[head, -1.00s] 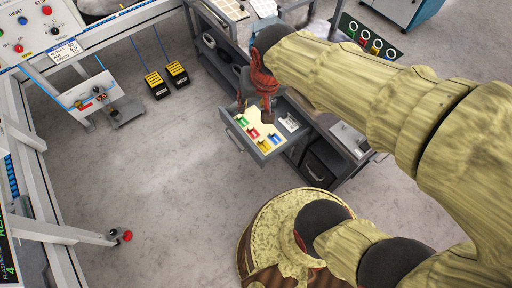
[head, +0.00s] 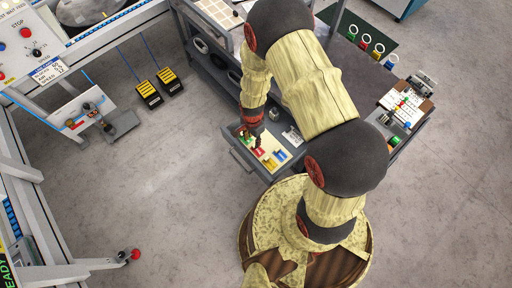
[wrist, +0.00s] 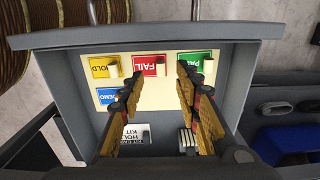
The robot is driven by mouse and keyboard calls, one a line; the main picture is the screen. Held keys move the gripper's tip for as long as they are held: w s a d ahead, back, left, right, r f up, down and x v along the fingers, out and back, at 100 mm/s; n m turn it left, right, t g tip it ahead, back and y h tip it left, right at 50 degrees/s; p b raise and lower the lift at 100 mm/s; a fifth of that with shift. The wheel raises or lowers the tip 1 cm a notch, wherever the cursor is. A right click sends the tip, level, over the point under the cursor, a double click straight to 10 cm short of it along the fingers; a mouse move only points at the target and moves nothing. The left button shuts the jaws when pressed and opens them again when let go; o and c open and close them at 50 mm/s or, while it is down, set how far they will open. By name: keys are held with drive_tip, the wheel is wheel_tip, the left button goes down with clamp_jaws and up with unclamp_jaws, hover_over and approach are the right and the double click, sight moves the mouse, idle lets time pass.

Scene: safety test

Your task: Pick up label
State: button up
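An open grey drawer (head: 240,158) holds several coloured labels on a pale sheet. In the wrist view the labels are yellow HOLD (wrist: 104,67), red FAIL (wrist: 150,65), green PASS (wrist: 193,62) and blue DEMO (wrist: 107,95). Each has a small pale tab. A white kit card (wrist: 134,134) lies closer in. My gripper (wrist: 158,76) is open and empty above the drawer, with the red label between and beyond its fingertips. The right finger covers part of the green label; the left covers part of the blue one. The head view shows the red label (head: 260,152) beside my gripper (head: 255,142).
The drawer's front wall (wrist: 150,40) and side walls rise around the labels. A blue bin (wrist: 290,143) is to the right in the wrist view. Open floor lies left of the drawer.

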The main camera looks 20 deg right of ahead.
sight(258, 149)
drive_tip(key=f, duration=0.2)
drive_tip(key=f+b, duration=0.1)
drive_tip(key=f, duration=0.1)
drive_tip(key=f+b, duration=0.1)
drive_tip(key=f, duration=0.1)
drive_tip(key=shift+w+d+f, duration=0.15)
drive_tip(key=shift+d+f, duration=0.1)
drive_tip(key=shift+f, duration=0.1)
drive_tip(key=shift+c, duration=0.7)
drive_tip(key=c, duration=0.7)
